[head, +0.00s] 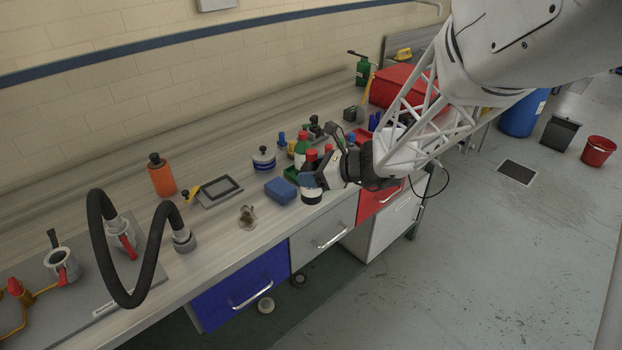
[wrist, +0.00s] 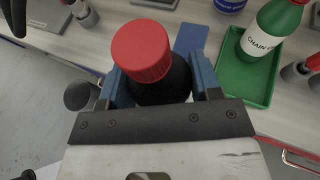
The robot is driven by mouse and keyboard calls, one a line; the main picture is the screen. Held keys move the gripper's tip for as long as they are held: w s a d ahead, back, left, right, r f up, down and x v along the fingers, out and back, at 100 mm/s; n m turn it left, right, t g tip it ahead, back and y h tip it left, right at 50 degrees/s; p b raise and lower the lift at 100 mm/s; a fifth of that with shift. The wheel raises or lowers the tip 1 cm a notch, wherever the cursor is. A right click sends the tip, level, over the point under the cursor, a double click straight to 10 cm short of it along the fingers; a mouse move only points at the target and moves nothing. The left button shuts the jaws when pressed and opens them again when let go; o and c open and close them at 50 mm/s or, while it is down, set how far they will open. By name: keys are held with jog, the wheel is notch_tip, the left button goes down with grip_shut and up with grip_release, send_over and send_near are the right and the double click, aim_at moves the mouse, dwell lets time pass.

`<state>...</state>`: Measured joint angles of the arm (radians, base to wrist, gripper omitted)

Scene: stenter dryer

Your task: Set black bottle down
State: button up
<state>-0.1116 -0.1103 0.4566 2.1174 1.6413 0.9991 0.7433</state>
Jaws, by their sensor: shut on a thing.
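The black bottle with a red cap (wrist: 142,50) stands between the blue fingers of my gripper (wrist: 162,88) in the wrist view. The fingers are shut on its black body. In the head view the bottle (head: 311,196) is at the bench's front edge, above the grey drawer, with its white label low down and my gripper (head: 318,180) across its middle. It looks about upright. I cannot tell whether its base touches the bench.
A blue block (head: 280,191) lies left of the bottle. A green bottle (wrist: 270,30) stands in a green tray (wrist: 262,92) close by on the right in the wrist view. A blue-and-white tin (head: 264,158) and a brass fitting (head: 247,217) stand further left, with bare bench between.

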jog(key=shift+m+t, duration=0.5)
jog(key=shift+t, duration=0.1)
jog(key=d, duration=0.2)
jog(key=s+d, duration=0.1)
jog(key=d+f, duration=0.1)
jog(key=d, duration=0.1)
jog(key=shift+s+d, duration=0.3)
jog(key=shift+d, duration=0.05)
jog(key=w+a+f, duration=0.1)
jog(key=w+a, duration=0.3)
jog(key=w, duration=1.1)
jog(key=shift+w+f, duration=0.2)
jog(key=shift+w, duration=0.05)
jog(key=shift+f, duration=1.75)
jog(key=shift+f, duration=0.15)
jog(key=o, duration=1.1)
